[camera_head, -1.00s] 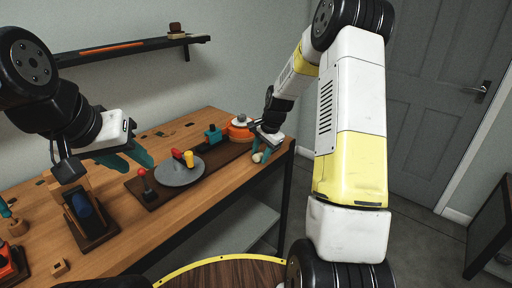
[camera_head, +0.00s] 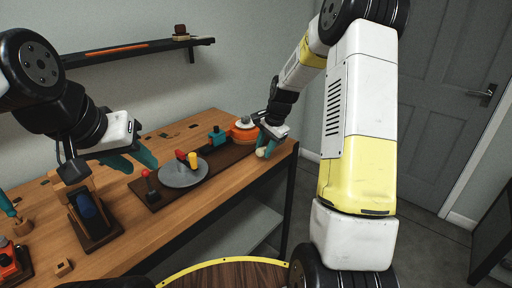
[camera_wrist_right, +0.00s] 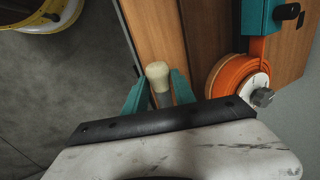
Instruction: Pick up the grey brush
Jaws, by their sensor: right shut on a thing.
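The grey brush shows in the right wrist view as a grey body (camera_wrist_right: 164,99) with a rounded cream end (camera_wrist_right: 157,70). My right gripper (camera_wrist_right: 160,92) has its teal fingers on either side of it and is shut on it. In the head view the right gripper (camera_head: 267,142) is at the table's right end, and only the brush's pale end (camera_head: 261,152) shows; the rest is hidden. My left gripper (camera_head: 133,162) is above the left part of the table, its teal fingers apart and empty.
On the wooden table (camera_head: 220,213) stand a dark board with a grey disc (camera_head: 183,174), red and yellow knobs, and an orange round part (camera_head: 243,133) close to the right gripper. Floor is free beyond the table's right edge.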

